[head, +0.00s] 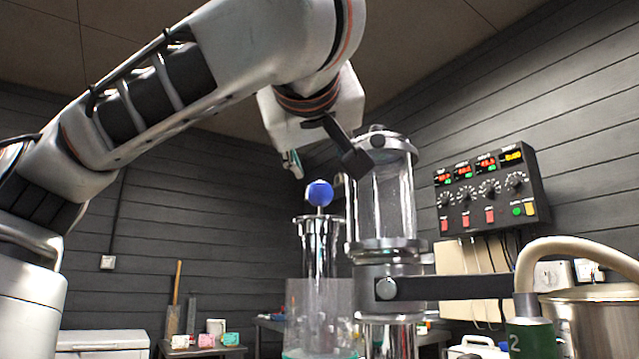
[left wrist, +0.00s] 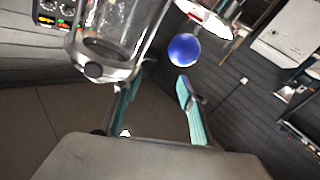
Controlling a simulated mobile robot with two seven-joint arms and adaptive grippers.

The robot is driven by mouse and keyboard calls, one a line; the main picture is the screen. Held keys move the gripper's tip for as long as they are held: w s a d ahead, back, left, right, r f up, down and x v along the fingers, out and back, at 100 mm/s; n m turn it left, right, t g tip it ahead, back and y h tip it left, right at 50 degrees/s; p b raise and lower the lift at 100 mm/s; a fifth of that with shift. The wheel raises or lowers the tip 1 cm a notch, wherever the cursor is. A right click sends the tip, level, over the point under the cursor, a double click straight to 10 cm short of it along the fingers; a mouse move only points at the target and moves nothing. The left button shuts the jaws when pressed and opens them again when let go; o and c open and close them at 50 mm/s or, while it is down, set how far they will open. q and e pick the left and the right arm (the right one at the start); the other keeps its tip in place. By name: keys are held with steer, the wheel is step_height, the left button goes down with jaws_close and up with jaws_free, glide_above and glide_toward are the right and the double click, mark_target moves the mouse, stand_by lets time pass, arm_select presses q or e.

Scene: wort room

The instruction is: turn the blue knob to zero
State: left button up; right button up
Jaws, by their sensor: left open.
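No zero mark on the knob can be made out. My right gripper is out of view.
A tall glass vessel with metal collars (head: 385,200) stands close to the right of the knob. A control box (head: 490,190) with dials and red displays is on the right wall. A steel pot (head: 590,320) and a beige hose (head: 580,248) are at lower right.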

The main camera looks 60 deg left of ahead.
arm_select(q)
steer(key=shift+r, duration=2.25)
